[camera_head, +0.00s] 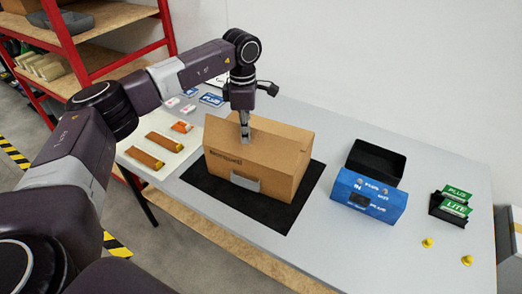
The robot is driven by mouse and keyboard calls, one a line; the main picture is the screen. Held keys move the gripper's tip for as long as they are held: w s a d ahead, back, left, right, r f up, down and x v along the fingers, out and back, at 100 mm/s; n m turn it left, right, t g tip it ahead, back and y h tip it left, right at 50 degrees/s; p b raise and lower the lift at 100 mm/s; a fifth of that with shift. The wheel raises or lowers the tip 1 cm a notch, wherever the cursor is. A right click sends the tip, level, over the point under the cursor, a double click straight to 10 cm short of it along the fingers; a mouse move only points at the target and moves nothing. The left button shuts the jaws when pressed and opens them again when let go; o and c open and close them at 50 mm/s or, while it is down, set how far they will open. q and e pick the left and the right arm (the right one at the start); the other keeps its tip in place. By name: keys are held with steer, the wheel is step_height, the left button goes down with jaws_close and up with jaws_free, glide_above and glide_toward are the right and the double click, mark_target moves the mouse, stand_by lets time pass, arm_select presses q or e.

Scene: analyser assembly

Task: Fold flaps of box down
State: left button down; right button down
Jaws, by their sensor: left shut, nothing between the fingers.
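A brown cardboard box (240,178) stands on a black mat (282,218) in the middle of the grey table. Its top looks closed over, with the upper panels lying roughly flat and sloping. A small grey label or plate is at its lower front. My left gripper (245,138) points straight down, shut and empty, with its fingertips at the top of the box. I cannot tell whether they touch the cardboard or hover just above it. The far flaps are partly hidden behind the gripper. My right gripper is not in view.
A black open bin (376,160) and a blue printed box (366,197) stand right of the mat. Green-labelled holders (452,203) and yellow pieces (467,260) lie farther right. Orange-brown parts (164,142) and cards lie at left. A red shelf (75,45) stands back left.

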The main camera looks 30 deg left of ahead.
arm_select(q)
steer(key=shift+w+f+b, duration=0.15)
steer(key=shift+w+f, duration=0.1)
steer(key=shift+w, duration=0.5)
steer(key=shift+w+f+b, duration=0.15)
steer(key=shift+w+f, duration=0.1)
steer(key=shift+w, duration=0.45)
steer(key=shift+w+f+b, duration=0.65)
steer(key=shift+w+f, duration=0.25)
steer(key=shift+w, duration=0.2)
steer(key=shift+w+f+b, duration=0.35)
steer(key=shift+f+b, duration=0.2)
steer(key=shift+f, duration=0.25)
steer(key=shift+w+f, duration=0.15)
steer(key=shift+w, duration=0.05)
steer(key=shift+s, duration=0.1)
steer(key=shift+f, duration=0.45)
step_height(320, 180, up, 8)
steer(key=p, duration=0.4)
steer(key=shift+f+p, duration=0.2)
steer(key=shift+p, duration=0.2)
